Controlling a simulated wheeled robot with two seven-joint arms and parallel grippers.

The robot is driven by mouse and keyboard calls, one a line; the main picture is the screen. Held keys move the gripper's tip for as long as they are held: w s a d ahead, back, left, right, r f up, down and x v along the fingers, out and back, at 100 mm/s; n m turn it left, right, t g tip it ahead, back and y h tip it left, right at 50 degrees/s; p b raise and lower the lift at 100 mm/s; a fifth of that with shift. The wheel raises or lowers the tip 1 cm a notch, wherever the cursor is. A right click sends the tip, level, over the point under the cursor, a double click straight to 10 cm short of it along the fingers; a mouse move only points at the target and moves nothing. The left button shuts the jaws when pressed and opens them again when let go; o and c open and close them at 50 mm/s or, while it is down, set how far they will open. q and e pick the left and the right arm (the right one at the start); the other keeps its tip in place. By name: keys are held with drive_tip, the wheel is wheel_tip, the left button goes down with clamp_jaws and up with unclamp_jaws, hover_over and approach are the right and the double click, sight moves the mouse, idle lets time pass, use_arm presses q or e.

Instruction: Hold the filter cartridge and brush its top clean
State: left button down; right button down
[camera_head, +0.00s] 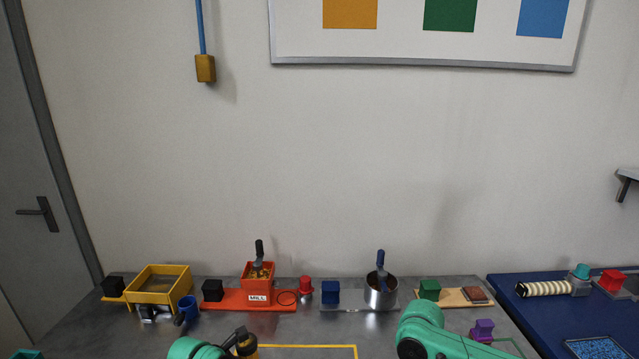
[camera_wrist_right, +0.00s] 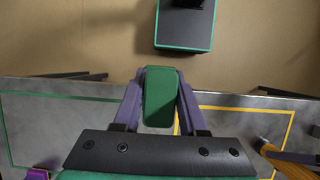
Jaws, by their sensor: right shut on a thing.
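In the right wrist view my right gripper (camera_wrist_right: 160,92) has its purple fingers closed on the sides of a green block-like piece (camera_wrist_right: 160,100). Its underside is hidden, and I see no bristles. In the head view my left gripper (camera_head: 238,340) shows only as a dark part at the bottom edge, against a dark yellow rounded thing (camera_head: 247,346). Its fingers cannot be made out. A cream and black ribbed cylinder (camera_head: 543,289), perhaps the filter cartridge, lies on the blue table at the right. No gripper is near it.
A purple block (camera_head: 483,330) stands front right. A yellow outline (camera_head: 310,346) marks largely bare table. Open floor shows in the wrist view.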

idle(0.4)
use_arm(q)
drive_tip(key=shift+c, duration=0.3)
unclamp_jaws()
drive_tip(key=v, duration=0.7)
drive_tip(key=shift+r, duration=0.2)
drive_tip(key=shift+s+a, duration=0.1)
drive_tip(key=shift+a, duration=0.05)
drive_tip(key=v, duration=1.2)
drive_tip(key=shift+f, duration=0.1)
